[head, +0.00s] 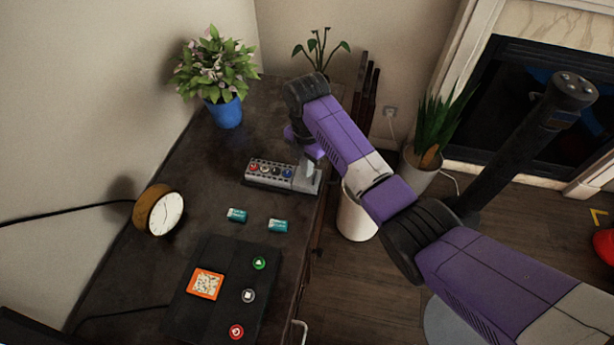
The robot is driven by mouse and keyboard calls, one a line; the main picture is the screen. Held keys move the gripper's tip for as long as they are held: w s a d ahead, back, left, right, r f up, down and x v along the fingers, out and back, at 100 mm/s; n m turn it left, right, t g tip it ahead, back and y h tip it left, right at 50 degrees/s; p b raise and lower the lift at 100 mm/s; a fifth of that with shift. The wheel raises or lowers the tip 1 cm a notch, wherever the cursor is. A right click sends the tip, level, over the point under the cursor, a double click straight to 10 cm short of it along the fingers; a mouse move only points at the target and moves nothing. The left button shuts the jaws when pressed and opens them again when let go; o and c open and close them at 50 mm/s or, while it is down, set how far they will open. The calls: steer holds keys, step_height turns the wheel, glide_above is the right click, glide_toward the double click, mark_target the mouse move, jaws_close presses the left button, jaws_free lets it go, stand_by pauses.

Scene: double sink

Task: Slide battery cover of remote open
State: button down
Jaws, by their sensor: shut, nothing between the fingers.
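The remote (264,180) is a grey block with a row of coloured round buttons, lying on the dark tabletop. My gripper (306,182) is at the remote's right end, pointing down, with its fingers shut and nothing between them. The fingertips look to be on or just above the remote; contact cannot be told from this view. The right end of the remote is partly hidden by my gripper, and I cannot make out the battery cover. Two teal batteries, a left one (237,215) and a right one (278,226), lie on the table in front of the remote.
A black panel (220,311) with coloured buttons lies at the near end of the table. A round clock (160,211) stands at the left by the wall. A blue flower pot (224,112) stands at the back. A white bin (355,218) stands beyond the table's right edge.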

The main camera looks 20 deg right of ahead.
steer(key=shift+f+b, duration=0.45)
steer(key=shift+f, duration=0.35)
stand_by(0.4)
steer(key=s+d+p, duration=0.4)
steer(key=d, duration=0.1)
steer(key=shift+d+p, duration=0.15)
steer(key=shift+p, duration=0.2)
stand_by(2.9)
step_height(320, 180, up, 7)
steer(key=p, duration=0.6)
stand_by(0.4)
steer(key=shift+w, duration=0.1)
